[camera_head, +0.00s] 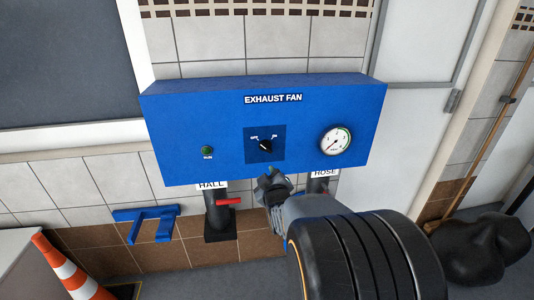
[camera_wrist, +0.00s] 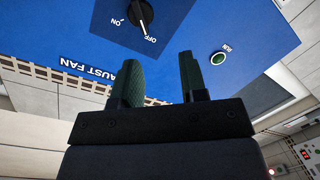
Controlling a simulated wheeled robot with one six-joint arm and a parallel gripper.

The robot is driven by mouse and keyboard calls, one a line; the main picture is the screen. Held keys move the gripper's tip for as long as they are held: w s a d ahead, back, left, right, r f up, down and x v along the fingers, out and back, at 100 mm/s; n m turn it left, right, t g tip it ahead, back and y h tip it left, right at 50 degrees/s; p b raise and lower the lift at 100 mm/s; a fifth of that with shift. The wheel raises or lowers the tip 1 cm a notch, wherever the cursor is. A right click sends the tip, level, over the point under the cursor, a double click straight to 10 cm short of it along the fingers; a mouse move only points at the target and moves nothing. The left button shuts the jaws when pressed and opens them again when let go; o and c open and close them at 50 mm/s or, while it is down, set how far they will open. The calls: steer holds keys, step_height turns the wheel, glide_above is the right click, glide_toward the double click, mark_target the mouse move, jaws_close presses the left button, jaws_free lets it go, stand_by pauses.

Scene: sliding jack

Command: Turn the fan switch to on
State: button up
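The blue exhaust fan box (camera_head: 185,120) hangs on the tiled wall. Its black rotary fan switch (camera_head: 265,146) sits on a dark blue square plate marked OFF at upper left and ON at upper right. In the wrist view the switch (camera_wrist: 141,13) shows at the top edge, partly cut off, with its white pointer line towards OFF. My gripper (camera_head: 270,176) is just below the switch in the head view, apart from it. In the wrist view my gripper (camera_wrist: 159,60) has its two dark fingers apart with nothing between them.
A green RUN lamp (camera_head: 207,152) is left of the switch and a round gauge (camera_head: 336,141) is right. Below are a HALL pipe with a red handle (camera_head: 229,202), a blue bracket (camera_head: 148,218), and a traffic cone (camera_head: 65,268). A dark tyre (camera_head: 385,262) fills the lower right.

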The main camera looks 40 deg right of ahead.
mark_target(266, 149)
steer(key=shift+t+h, duration=0.5)
steer(key=x, duration=0.4)
steer(key=d+p+x, duration=0.1)
steer(key=x, duration=0.4)
steer(key=p+x, duration=0.1)
steer(key=x, duration=0.4)
steer(key=shift+s+d+r, duration=0.35)
steer(key=shift+d+r, duration=0.05)
jaws_close()
